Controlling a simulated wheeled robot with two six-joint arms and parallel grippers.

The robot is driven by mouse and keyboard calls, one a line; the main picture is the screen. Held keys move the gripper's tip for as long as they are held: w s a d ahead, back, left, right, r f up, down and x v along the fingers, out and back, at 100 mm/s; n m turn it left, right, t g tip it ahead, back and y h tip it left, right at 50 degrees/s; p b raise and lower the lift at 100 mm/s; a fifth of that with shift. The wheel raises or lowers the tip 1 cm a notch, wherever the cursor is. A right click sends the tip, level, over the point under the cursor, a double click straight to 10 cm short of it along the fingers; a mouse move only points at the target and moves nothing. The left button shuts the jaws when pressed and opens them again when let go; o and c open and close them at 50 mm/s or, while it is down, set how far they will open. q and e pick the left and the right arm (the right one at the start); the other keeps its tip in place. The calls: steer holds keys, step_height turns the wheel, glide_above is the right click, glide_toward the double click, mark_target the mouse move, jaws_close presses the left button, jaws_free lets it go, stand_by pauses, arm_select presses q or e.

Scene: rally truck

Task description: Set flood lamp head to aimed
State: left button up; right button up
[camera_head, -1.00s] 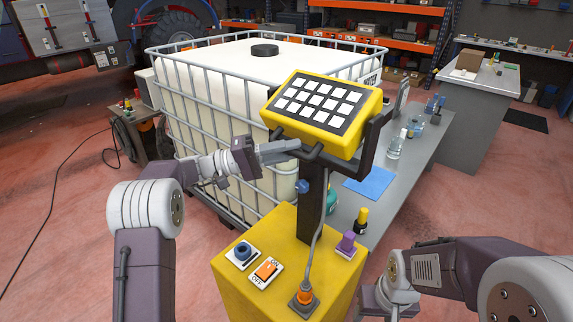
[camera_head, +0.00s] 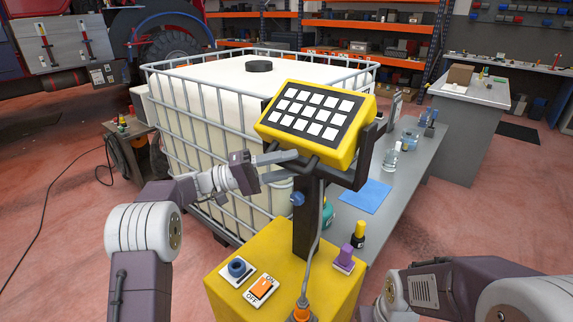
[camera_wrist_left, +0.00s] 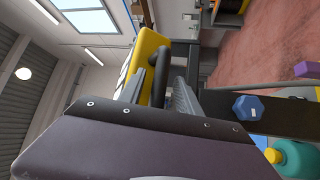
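The flood lamp head (camera_head: 315,122) is a yellow housing with a grid of white panels, tilted upward in a black bracket on a dark post (camera_head: 307,220). My left gripper (camera_head: 284,166) is at its lower left, with its two fingers apart. In the left wrist view, a black handle bar (camera_wrist_left: 161,72) lies between the fingers of the left gripper (camera_wrist_left: 160,92). I cannot tell whether either finger touches it. The yellow lamp housing (camera_wrist_left: 147,50) shows just beyond. My right arm shows at the lower right; its gripper is out of view.
The post stands on a yellow box (camera_head: 225,292) with an orange ON/OFF switch (camera_head: 261,288), a blue knob (camera_head: 237,268) and a purple part (camera_head: 346,254). A caged white tank (camera_head: 195,110) stands behind my left arm. A grey bench (camera_head: 412,175) stands right of the lamp.

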arm_select(q)
steer(key=v, duration=0.9)
